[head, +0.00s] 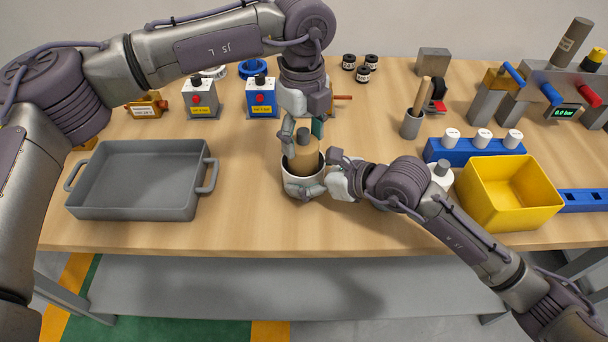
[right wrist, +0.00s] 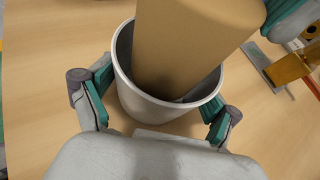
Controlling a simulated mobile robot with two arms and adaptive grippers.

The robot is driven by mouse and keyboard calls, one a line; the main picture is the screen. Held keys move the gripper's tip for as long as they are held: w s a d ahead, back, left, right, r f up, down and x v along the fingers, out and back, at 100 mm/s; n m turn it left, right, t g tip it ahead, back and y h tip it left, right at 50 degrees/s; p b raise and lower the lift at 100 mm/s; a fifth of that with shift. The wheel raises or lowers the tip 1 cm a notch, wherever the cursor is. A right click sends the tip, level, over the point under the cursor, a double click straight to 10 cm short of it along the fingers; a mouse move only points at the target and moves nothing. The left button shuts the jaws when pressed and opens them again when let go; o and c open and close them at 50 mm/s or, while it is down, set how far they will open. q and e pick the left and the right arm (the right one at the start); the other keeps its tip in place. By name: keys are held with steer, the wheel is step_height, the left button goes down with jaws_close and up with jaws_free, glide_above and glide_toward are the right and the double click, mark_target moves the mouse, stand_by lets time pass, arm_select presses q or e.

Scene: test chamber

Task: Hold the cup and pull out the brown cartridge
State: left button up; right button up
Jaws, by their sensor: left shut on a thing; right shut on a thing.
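The white cup (head: 298,190) stands on the wooden table near its front middle. The brown cartridge (head: 306,160) has its lower end inside the cup and its upper part above the rim. My left gripper (head: 303,138) comes from above and is shut on the cartridge's top. My right gripper (head: 322,182) is shut on the cup from the right side. In the right wrist view its fingers are on either side of the cup (right wrist: 150,100), and the cartridge (right wrist: 190,45) leans in the opening with a dark gap around it. The cartridge's bottom end is hidden inside the cup.
A grey tray (head: 135,205) lies to the left. A yellow bin (head: 510,205) and a blue block (head: 480,153) with white-topped pieces are to the right. A grey holder (head: 411,125) with a wooden handle stands behind. Bare table lies in front of the cup.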

arm_select(q)
steer(key=shift+r, duration=1.5)
arm_select(e)
steer(key=o, duration=0.8)
